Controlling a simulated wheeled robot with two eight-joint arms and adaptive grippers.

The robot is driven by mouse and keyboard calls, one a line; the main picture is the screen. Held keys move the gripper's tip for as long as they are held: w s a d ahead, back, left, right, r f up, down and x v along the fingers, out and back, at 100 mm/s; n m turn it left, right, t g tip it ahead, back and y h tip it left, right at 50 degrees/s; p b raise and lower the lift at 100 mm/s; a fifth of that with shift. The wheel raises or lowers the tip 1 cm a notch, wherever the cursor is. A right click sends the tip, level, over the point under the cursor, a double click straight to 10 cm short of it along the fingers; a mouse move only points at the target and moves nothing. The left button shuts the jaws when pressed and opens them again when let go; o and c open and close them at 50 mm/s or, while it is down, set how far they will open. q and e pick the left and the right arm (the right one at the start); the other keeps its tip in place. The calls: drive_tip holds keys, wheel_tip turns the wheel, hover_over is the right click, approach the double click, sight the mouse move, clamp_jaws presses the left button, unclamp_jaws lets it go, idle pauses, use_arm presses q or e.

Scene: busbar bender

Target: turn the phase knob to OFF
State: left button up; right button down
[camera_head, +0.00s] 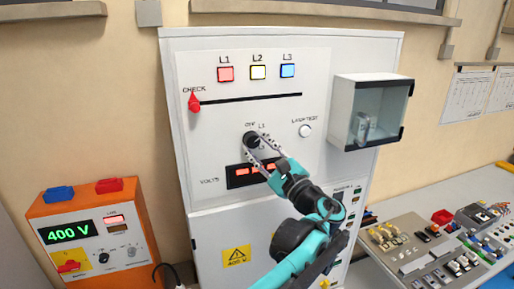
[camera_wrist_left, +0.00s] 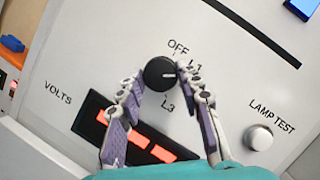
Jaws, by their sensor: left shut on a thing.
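The black round phase knob (camera_head: 251,139) is on the white panel, below the OFF label and above the VOLTS display. It also shows in the left wrist view (camera_wrist_left: 158,70), with a white pointer mark aimed to the right, toward the L1 label. My left gripper (camera_head: 255,143) has its two fingers on either side of the knob and is shut on it. In the left wrist view, the fingertips press on the knob's left and right sides. The OFF label (camera_wrist_left: 178,47) is just above the knob, and L3 is below it. My right gripper is not in view.
A white lamp test button (camera_head: 305,131) is right of the knob, and a clear-fronted box (camera_head: 371,112) juts out beyond it. A red CHECK slider (camera_head: 194,102) is at left. An orange 400 V unit (camera_head: 92,235) stands lower left. A bench with switchgear (camera_head: 420,250) is at right.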

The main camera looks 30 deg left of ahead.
use_arm(q)
drive_tip(key=n, duration=0.2)
drive_tip(key=n+g, duration=0.1)
drive_tip(key=n, duration=0.1)
drive_tip(key=n+g+h+p, duration=0.1)
drive_tip(key=n, duration=0.1)
drive_tip(key=shift+w+d+r, duration=0.1)
drive_tip(key=shift+r, duration=0.2)
drive_tip(key=n+h+p, duration=0.1)
drive_tip(key=n, duration=0.2)
drive_tip(key=n+g+h, duration=0.1)
drive_tip(key=n, duration=0.1)
drive_tip(key=shift+r+n+p, duration=0.15)
drive_tip(key=shift+n+p, duration=0.25)
drive_tip(key=o, duration=1.2)
drive_tip(key=shift+c, duration=0.2)
drive_tip(key=v, duration=1.2)
